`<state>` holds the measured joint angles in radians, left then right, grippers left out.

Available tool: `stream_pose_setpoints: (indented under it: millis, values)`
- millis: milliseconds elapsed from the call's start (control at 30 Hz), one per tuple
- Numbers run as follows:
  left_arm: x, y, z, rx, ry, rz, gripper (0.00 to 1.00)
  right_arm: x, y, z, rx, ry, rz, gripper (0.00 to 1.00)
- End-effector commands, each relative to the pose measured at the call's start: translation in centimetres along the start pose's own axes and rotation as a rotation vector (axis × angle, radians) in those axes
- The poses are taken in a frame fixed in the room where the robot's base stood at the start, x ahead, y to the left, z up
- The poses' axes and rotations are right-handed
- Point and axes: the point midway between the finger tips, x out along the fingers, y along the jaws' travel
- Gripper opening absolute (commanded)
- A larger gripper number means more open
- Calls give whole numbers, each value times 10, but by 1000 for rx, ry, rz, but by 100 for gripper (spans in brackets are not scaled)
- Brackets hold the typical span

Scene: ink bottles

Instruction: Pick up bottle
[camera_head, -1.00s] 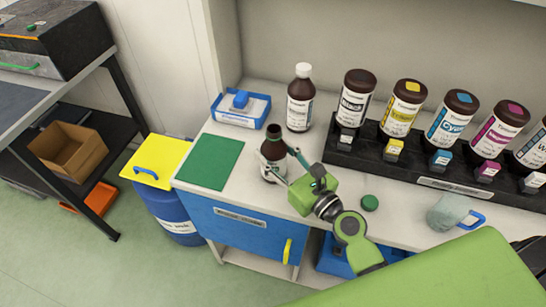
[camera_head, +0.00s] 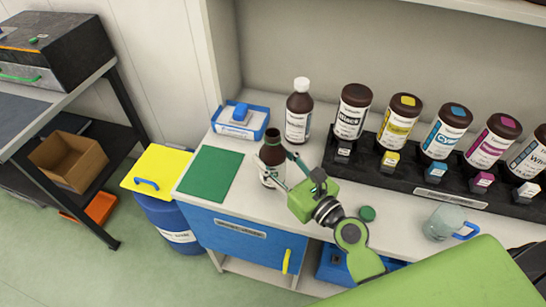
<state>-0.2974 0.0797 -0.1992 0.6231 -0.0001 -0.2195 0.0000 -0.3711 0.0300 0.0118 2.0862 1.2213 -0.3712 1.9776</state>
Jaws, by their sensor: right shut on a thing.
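An open brown bottle (camera_head: 272,153) with a pale label stands upright on the white counter, right of the green mat (camera_head: 210,174). My right gripper (camera_head: 276,171) reaches it from the right, with its fingers shut around the bottle's body. I cannot tell whether the bottle's base touches the counter. A green cap (camera_head: 367,213) lies on the counter to the right of the gripper. A second brown bottle (camera_head: 298,113) with a white cap stands behind. My left gripper is not in view.
A black rack (camera_head: 400,178) holds several large labelled ink bottles at the back right. A blue tray (camera_head: 240,119) sits at the back left. A clear cup with a blue handle (camera_head: 447,221) stands at the right. A blue drum with a yellow lid (camera_head: 157,172) is beside the counter.

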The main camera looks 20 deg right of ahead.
Motion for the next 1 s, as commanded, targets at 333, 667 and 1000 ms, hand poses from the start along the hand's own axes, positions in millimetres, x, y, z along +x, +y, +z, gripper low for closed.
stream_pose_setpoints:
  millis: [333,667,1000]
  values:
    - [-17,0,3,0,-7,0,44,-29,13,41,1,-2,-1,15]
    - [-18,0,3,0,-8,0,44,-64,29,62,0,0,-1,15]
    - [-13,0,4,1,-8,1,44,-95,44,78,2,0,0,15]
